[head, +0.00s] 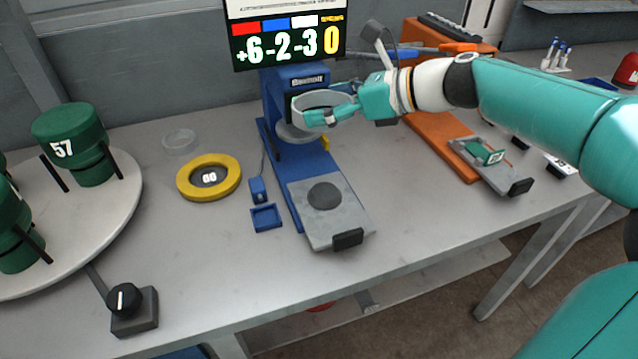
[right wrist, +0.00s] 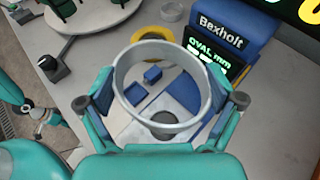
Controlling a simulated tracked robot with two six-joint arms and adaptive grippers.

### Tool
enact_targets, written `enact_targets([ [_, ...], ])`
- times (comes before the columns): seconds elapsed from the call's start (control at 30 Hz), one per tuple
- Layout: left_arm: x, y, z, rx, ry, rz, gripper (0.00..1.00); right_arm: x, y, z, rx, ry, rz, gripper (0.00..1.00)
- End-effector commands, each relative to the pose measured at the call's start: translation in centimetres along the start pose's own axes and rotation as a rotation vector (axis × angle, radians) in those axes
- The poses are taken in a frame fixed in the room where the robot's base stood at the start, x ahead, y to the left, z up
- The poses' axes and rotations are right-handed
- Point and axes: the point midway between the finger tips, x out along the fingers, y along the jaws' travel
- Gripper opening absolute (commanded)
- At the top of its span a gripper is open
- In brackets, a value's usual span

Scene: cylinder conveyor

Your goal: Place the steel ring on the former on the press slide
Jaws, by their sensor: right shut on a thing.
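The steel ring (head: 310,117) is a wide, light grey band. My right gripper (head: 340,106) is shut on it and holds it in the air in front of the blue press (head: 272,100). In the right wrist view the ring (right wrist: 121,78) sits between both fingers (right wrist: 165,103). The press slide (head: 343,226) is a grey plate pulled out toward the front, with the dark round former (head: 325,195) on it. The ring is apart from the former, higher and farther back. Part of my left arm (right wrist: 40,112) shows at the left of the right wrist view; its jaws are unclear.
A yellow ring gauge marked 60 (head: 209,177) and a clear dish (head: 180,141) lie left of the press. A small blue tray (head: 266,217) lies beside the slide. A turntable (head: 70,222) with green cylinders is at left. An orange device (head: 442,146) stands at right.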

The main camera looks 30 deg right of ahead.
Motion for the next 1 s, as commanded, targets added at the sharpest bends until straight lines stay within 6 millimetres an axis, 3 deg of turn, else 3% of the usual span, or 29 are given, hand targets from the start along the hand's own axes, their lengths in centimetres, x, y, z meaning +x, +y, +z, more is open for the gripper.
enact_targets([
  [0.17, 1.2, -0.4, 0.0, -0.001, -0.001, 0.0, 0.4, 0.5, -0.3, -3.2, 0.009, 0.003, -0.014, 0.52],
  [0.5, 3.9, -1.4, 0.0, 0.0, -0.001, 0.0, 0.4, 3.3, -0.6, -11.4, 0.015, 0.003, -0.024, 0.52],
  [0.83, 4.7, -1.7, 0.0, 0.0, 0.0, 0.0, 0.4, 4.4, -0.6, -14.2, 0.012, 0.001, -0.026, 0.52],
  [1.0, 5.8, -2.1, 0.0, 0.0, 0.0, 0.0, 0.4, 5.5, -0.6, -16.9, 0.015, 0.003, -0.027, 0.52],
])
